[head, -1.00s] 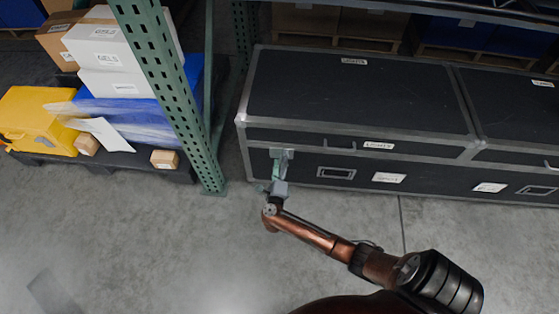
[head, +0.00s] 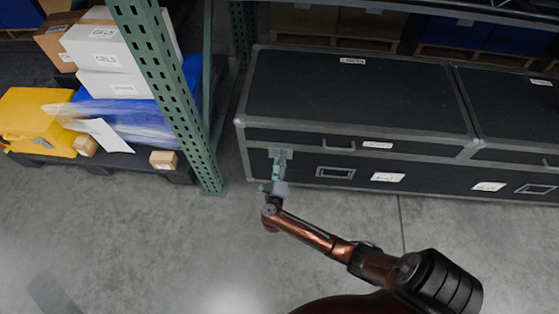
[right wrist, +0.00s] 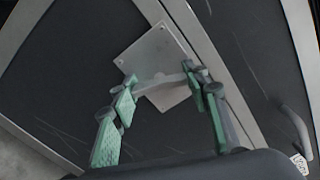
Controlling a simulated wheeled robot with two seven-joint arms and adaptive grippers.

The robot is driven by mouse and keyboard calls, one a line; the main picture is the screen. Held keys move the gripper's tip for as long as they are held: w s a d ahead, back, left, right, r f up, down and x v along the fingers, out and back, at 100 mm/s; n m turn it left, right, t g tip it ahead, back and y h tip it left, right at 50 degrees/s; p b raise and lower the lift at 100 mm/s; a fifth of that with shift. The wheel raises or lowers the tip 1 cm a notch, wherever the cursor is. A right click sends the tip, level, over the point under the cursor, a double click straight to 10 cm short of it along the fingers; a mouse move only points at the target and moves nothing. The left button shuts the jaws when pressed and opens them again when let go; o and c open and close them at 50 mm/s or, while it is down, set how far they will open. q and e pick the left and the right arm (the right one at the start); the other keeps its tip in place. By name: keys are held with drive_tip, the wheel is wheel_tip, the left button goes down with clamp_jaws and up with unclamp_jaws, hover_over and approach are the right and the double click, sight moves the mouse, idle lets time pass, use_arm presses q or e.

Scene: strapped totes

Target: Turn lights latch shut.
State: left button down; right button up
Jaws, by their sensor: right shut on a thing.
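The black lights case (head: 355,95) with grey metal edging stands on the floor at the right in the head view. Its latch shows in the right wrist view as a grey square plate (right wrist: 157,48) across the seam between lid and body, with a flat turn piece (right wrist: 160,82) on it. My right gripper (head: 279,160) is at the front left of the case, at the latch. In the right wrist view its green-padded fingers (right wrist: 162,76) stand on both sides of the turn piece and are shut on it. The fingers hide part of the latch. My left gripper is not in view.
A second black case (head: 515,105) adjoins on the right. A green rack post (head: 165,95) stands left of the lights case. Beyond it are white boxes (head: 110,50) and a yellow case (head: 38,115) on a dark pallet. The concrete floor in front is clear.

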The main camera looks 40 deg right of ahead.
drive_tip(key=shift+f, duration=0.1)
drive_tip(key=shift+a+m, duration=0.1)
drive_tip(key=shift+m, duration=0.7)
drive_tip(key=m+b, duration=0.1)
drive_tip(key=m, duration=0.1)
drive_tip(key=shift+f+m, duration=0.15)
drive_tip(key=shift+m, duration=0.15)
drive_tip(key=m+b, duration=0.1)
drive_tip(key=m, duration=0.3)
drive_tip(key=shift+s, duration=0.1)
drive_tip(key=m+b, duration=0.1)
drive_tip(key=m, duration=0.1)
drive_tip(key=shift+m, duration=0.4)
use_arm(q)
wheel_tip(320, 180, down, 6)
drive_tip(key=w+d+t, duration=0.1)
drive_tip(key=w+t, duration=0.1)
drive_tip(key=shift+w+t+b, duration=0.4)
drive_tip(key=shift+b, duration=0.05)
use_arm(e)
drive_tip(key=shift+m, duration=1.2)
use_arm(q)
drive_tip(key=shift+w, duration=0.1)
